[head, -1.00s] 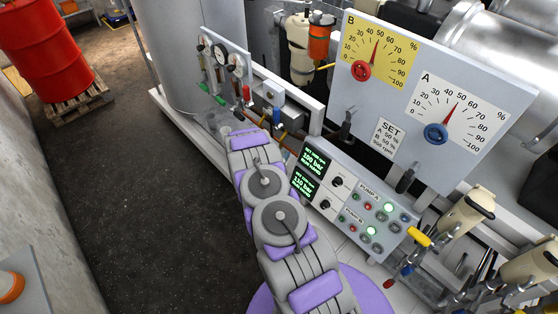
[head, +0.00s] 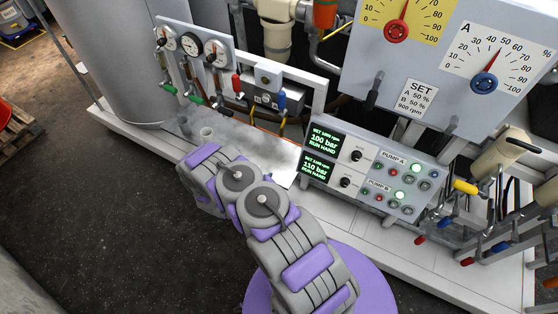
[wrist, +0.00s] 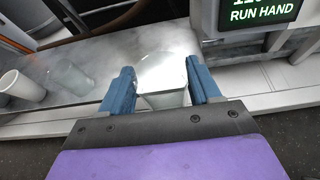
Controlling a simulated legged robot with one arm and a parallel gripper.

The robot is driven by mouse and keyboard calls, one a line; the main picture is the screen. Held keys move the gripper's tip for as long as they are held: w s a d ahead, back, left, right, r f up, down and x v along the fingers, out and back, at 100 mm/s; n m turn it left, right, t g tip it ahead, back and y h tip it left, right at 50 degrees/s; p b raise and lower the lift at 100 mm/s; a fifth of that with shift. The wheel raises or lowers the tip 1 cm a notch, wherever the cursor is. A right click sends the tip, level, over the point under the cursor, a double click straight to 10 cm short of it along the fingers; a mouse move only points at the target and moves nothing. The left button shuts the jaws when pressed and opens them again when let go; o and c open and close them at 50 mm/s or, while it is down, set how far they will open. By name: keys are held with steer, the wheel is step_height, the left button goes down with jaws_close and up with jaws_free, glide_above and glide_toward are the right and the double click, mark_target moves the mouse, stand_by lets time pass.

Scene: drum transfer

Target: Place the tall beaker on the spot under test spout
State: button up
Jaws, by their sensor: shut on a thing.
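My gripper (wrist: 162,88) has blue fingers and is shut on a clear, pale vessel, taken to be the tall beaker (wrist: 163,72), over the light ledge at the skid's edge. The vessel looks bright and see-through, so its full height is hard to judge. In the head view my arm hides the gripper. I cannot tell for sure which fitting is the test spout; taps with green handles (head: 195,100) hang below the gauge panel (head: 190,48). The spot under the spout is not clearly visible.
A white cup (wrist: 20,86) and a clear beaker (wrist: 72,80) stand on the ledge (wrist: 110,55) left of my gripper. The cup also shows in the head view (head: 207,134). The pump control box (head: 368,172) stands close on the right. The dark floor (head: 110,220) is open.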

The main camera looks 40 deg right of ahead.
steer(key=r+b+x, duration=0.1)
steer(key=b+x, duration=0.1)
steer(key=x, duration=0.6)
steer(key=w+d+r+b+x, duration=0.1)
steer(key=r+b+x, duration=0.1)
steer(key=x, duration=0.6)
steer(key=shift+d+b, duration=0.4)
steer(key=shift+b, duration=0.3)
steer(key=o, duration=1.1)
steer(key=shift+w+d+f, duration=0.1)
steer(key=shift+d+f, duration=0.1)
steer(key=shift+d, duration=0.1)
steer(key=shift+o, duration=1)
steer(key=shift+a, duration=0.1)
steer(key=shift+a+r, duration=0.15)
steer(key=shift+a, duration=0.15)
